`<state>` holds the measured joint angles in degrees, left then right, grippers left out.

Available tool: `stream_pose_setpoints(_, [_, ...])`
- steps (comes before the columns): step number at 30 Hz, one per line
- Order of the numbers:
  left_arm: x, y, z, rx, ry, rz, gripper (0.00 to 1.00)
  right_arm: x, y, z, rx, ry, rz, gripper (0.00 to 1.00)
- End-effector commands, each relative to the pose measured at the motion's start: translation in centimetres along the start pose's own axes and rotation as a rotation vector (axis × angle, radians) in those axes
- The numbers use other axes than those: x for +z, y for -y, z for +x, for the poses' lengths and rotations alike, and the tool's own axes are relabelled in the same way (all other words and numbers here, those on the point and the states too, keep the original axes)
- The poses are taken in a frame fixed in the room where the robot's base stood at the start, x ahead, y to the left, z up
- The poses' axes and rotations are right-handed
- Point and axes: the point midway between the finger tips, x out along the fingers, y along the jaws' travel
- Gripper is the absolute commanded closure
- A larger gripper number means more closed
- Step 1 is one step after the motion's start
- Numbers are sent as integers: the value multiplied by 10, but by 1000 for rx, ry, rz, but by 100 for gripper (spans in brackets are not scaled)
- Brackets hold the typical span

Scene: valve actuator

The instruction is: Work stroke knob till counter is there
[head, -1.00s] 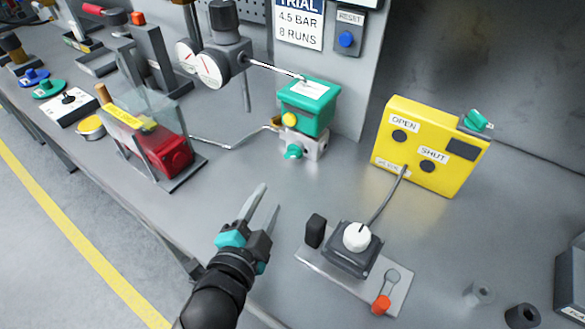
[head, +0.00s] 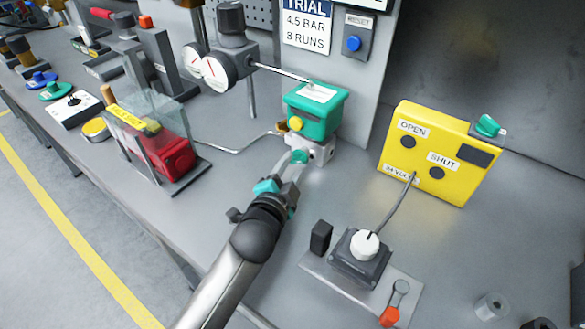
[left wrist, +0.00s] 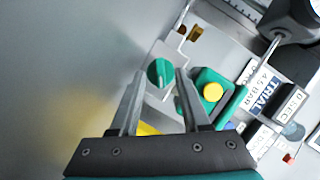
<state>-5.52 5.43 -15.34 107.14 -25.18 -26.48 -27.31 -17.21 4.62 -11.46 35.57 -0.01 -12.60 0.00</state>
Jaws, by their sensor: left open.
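A small green knob (head: 299,156) sits on the front of the grey block under a green box (head: 318,112) with a yellow button. The left wrist view also shows the knob (left wrist: 160,73), with a ridge across its face. My left gripper (head: 289,168) is open at the knob. In the left wrist view its fingers (left wrist: 157,80) lie to either side of the knob with gaps; I cannot tell how deep they reach. No knob here carries a readable stroke label. A dark window (head: 475,156) on the yellow box (head: 423,181) shows no readable count. My right gripper is out of view.
Left of my arm stands a clear guard (head: 150,112) over a red part (head: 172,157). Two gauges (head: 215,72) stand behind. A white knob on a dark base (head: 364,245) sits right of my arm. The bench between it and the green box is clear.

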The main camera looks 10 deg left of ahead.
Motion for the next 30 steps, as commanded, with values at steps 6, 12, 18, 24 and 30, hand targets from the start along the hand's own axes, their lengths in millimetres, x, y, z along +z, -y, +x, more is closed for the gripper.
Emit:
stream_pose_setpoints(6, [0, 0, 10, 0, 0, -1, 54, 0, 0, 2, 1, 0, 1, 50])
stream_pose_setpoints(12, [0, 0, 10, 0, 0, -1, 54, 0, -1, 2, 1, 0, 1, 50])
stream_pose_setpoints(18, [0, 0, 10, 0, 0, -1, 71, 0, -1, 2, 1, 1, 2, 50])
stream_pose_setpoints(24, [0, 0, 10, 0, 0, -1, 93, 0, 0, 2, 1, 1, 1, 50])
stream_pose_setpoints(30, [0, 0, 10, 1, 0, -1, 100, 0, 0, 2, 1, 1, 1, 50])
